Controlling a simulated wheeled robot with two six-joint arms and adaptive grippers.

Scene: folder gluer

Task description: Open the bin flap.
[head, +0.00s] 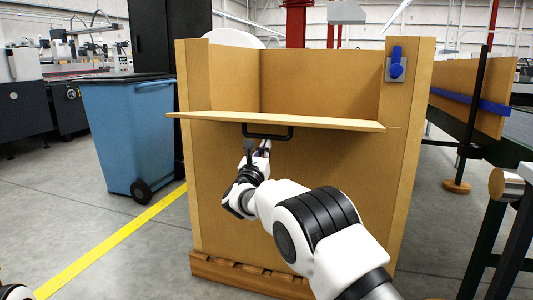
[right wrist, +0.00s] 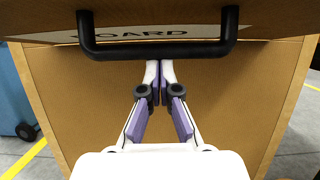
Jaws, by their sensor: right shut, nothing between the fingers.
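The bin (head: 300,220) is a large brown box with an open top front. Its flap (head: 220,119) stands out from the front, about level, hinged along its lower edge. A black bar handle (head: 268,137) hangs under the flap; it also shows across the top of the right wrist view (right wrist: 160,50). My right gripper (head: 265,145) is shut and empty below the flap, with its fingertips (right wrist: 159,62) close to the handle bar. I cannot tell whether they touch it. A blue latch (head: 397,66) sits on the right post. My left gripper is out of view.
A blue wheeled bin (head: 130,130) stands to the left, beside a yellow floor line (head: 110,243). A conveyor-like table (head: 500,135) with dark legs is at the right. The brown bin rests on a wooden pallet (head: 240,275).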

